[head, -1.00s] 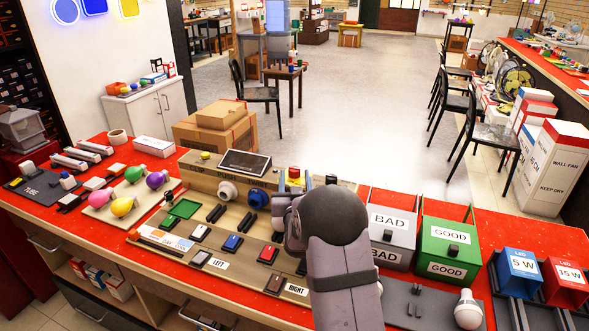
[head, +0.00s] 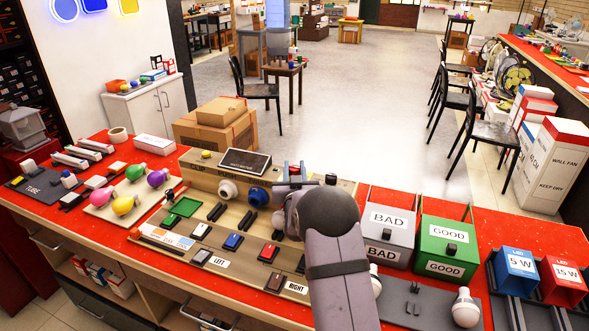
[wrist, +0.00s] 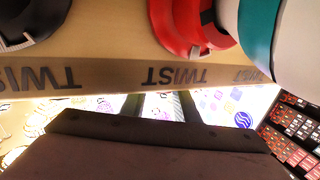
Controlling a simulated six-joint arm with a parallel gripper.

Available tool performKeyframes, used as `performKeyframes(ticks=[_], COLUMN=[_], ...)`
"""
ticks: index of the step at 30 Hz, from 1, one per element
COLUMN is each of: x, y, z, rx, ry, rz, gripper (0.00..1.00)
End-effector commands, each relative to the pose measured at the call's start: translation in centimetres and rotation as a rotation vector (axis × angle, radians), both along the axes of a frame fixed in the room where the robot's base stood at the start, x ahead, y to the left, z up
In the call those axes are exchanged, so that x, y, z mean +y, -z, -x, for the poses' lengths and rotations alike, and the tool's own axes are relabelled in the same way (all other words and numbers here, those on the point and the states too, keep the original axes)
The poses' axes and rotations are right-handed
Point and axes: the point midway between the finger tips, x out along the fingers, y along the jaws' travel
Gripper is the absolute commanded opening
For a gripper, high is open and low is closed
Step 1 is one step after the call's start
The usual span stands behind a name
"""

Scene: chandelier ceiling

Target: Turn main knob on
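The test panel (head: 183,257) is a tan console on the red bench, with a raised back, round sockets and rocker switches. I cannot pick out a knob labelled main. My gripper (head: 294,174) is at the panel's raised back, right of the blue-ringed socket (head: 257,197), and hides part of the panel. In the wrist view my gripper (wrist: 160,106) shows two dark fingers apart, with nothing seen between them. Beyond them is a ledge with upside-down TWIST labels (wrist: 175,76), a red ring (wrist: 180,28), a black ring (wrist: 25,25) and a teal-and-white round part (wrist: 265,35).
A tilted dark screen (head: 245,160) stands on the panel. The BAD bin (head: 390,222) and green GOOD bin (head: 447,236) are close to the right of my arm. White bulbs (head: 466,308) stand on a grey tray in front.

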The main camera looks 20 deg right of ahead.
Motion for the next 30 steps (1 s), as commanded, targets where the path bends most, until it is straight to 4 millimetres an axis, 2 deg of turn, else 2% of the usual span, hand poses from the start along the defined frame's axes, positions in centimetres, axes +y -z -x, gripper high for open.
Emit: performKeyframes(ticks=[18, 27, 28, 30], x=[0.03, 0.00, 0.00, 0.01], y=[-0.14, -0.20, -0.20, -0.19], z=[-0.03, -0.01, -0.01, -0.01], rx=[-0.005, -0.004, -0.004, -0.003], ry=[0.128, 0.133, 0.133, 0.133], rz=[0.000, -0.001, -0.001, 0.000], gripper=[0.06, 0.06, 0.33, 0.46])
